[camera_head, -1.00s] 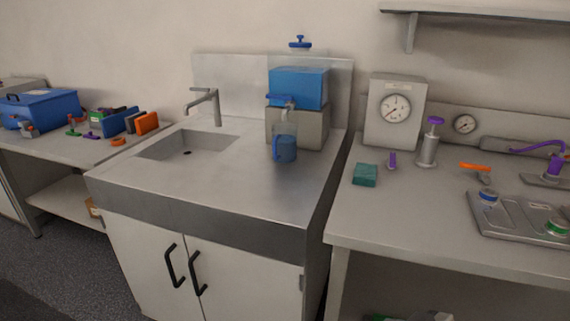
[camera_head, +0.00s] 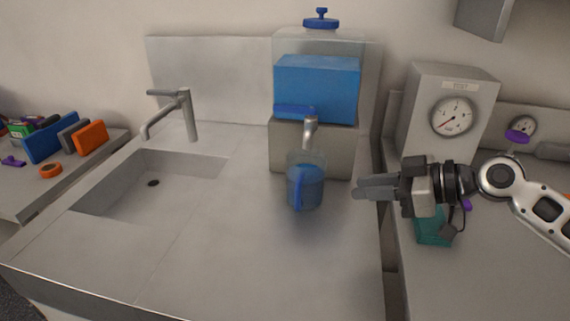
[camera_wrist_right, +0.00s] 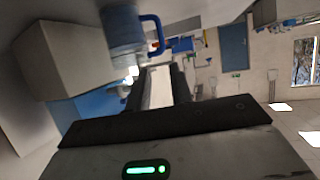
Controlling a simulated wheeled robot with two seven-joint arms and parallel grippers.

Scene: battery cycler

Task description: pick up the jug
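The jug (camera_head: 306,187) is clear, holds blue liquid and has a blue handle at its front left. It stands upright on the steel counter, under the tap of the blue-filled dispenser (camera_head: 317,88). My right gripper (camera_head: 360,188) is to the right of the jug, with its fingers pointing left at it and a gap between them and the jug. In the right wrist view the picture is turned; the jug (camera_wrist_right: 124,35) shows beyond the fingers (camera_wrist_right: 160,88), which are apart with nothing between them. My left gripper is out of view.
The dispenser sits on a grey block (camera_head: 285,143) close behind the jug. A sink (camera_head: 150,180) with a faucet (camera_head: 185,115) is to the left. A gauge box (camera_head: 450,115) and a teal block (camera_head: 432,228) are on the right bench. The counter in front of the jug is clear.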

